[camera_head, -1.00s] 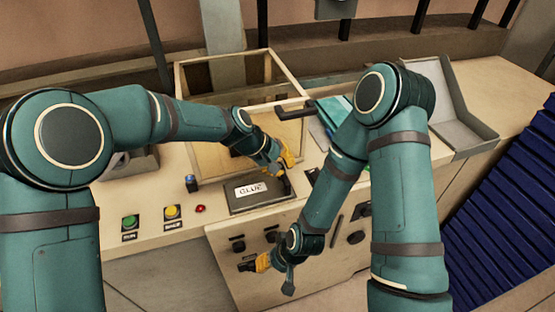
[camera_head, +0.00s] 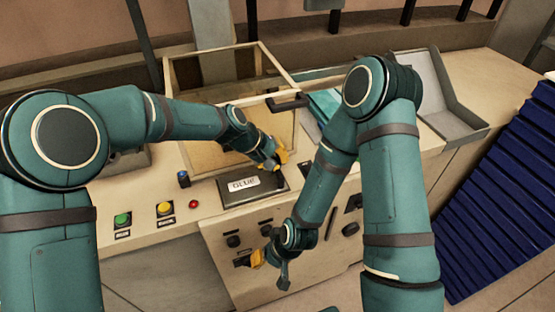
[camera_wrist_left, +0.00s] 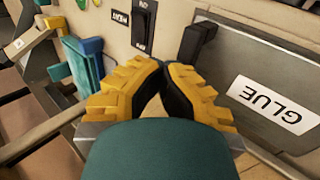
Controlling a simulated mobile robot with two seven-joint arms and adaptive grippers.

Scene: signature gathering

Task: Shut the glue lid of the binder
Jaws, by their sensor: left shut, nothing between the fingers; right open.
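The glue lid (camera_head: 268,193) is a dark grey panel with a white GLUE label (camera_head: 243,184). It lies flat in the binder's top, as far as I can see. In the left wrist view the lid (camera_wrist_left: 225,62) is at the right, with a dark block-like handle (camera_wrist_left: 198,40) on its edge. My left gripper (camera_head: 277,162) is shut and empty at the lid's back right corner. Its yellow-backed fingers (camera_wrist_left: 163,88) meet beside the handle; I cannot tell if they touch it. My right gripper (camera_head: 270,271) is open and empty, low before the binder's front panel.
A clear-walled, wood-framed box (camera_head: 215,140) stands behind the lid, with a dark handle (camera_head: 287,101) at its front right. Green (camera_head: 122,219), yellow (camera_head: 164,209) and red (camera_head: 193,204) buttons sit to the left. A grey tray (camera_head: 430,95) stands at the back right.

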